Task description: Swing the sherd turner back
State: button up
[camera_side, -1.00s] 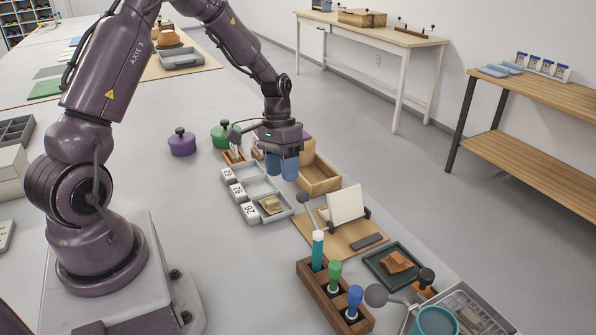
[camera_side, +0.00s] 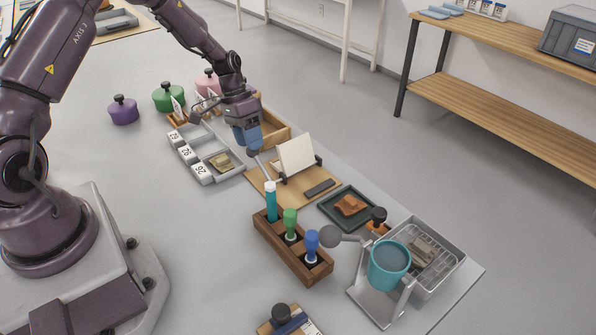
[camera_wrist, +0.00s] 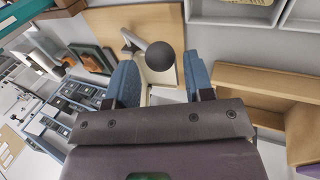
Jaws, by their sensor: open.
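The sherd turner appears to be the tan board (camera_side: 255,178) with a cream panel (camera_side: 297,155) standing tilted in dark brackets and a lever ending in a round grey knob. In the side view the knob is at my fingertips and mostly hidden. In the wrist view the dark knob (camera_wrist: 160,55) shows between the blue fingers, with its pale lever running up and left. My gripper (camera_side: 248,142) is open, its fingers (camera_wrist: 160,82) on either side of the knob; I cannot tell whether they touch it.
A wooden rack (camera_side: 290,255) with teal, green and blue handled tools stands in front. A green tray (camera_side: 347,208) holds a brown sherd. A teal cup (camera_side: 390,265) on a bracket is at right. Grey trays (camera_side: 205,168) and an open wooden box (camera_side: 275,132) flank my gripper.

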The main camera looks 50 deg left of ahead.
jog(key=shift+x, duration=1.6)
jog(key=shift+d+r+y, duration=0.4)
jog(key=shift+d+r, duration=0.1)
jog(key=shift+r, duration=0.3)
jog(key=shift+d+r+y, duration=0.7)
jog(key=shift+d+r, duration=0.25)
jog(key=shift+d, duration=0.25)
jog(key=shift+d+r+y, duration=0.25)
jog(key=shift+d+y, duration=0.15)
jog(key=shift+d, duration=0.3)
jog(key=shift+d+r+y, duration=0.25)
jog(key=shift+d+y, duration=0.15)
jog(key=shift+d, duration=0.3)
jog(key=shift+d+f+y, duration=0.15)
jog(key=shift+d+y, duration=0.4)
jog(key=shift+d, duration=0.5)
jog(key=shift+d+f+y, duration=0.2)
jog(key=shift+d+y, duration=0.3)
jog(key=shift+d, duration=0.5)
jog(key=shift+d+f+y, duration=0.15)
jog(key=shift+d+y, duration=0.4)
jog(key=shift+d, duration=0.5)
jog(key=shift+d+f+y, duration=0.4)
jog(key=shift+d+f, duration=0.05)
jog(key=shift+d, duration=0.2)
jog(key=shift+d+f+y, duration=0.7)
jog(key=shift+d+f, duration=0.25)
jog(key=shift+f, duration=0.15)
jog(key=shift+v, duration=2.8)
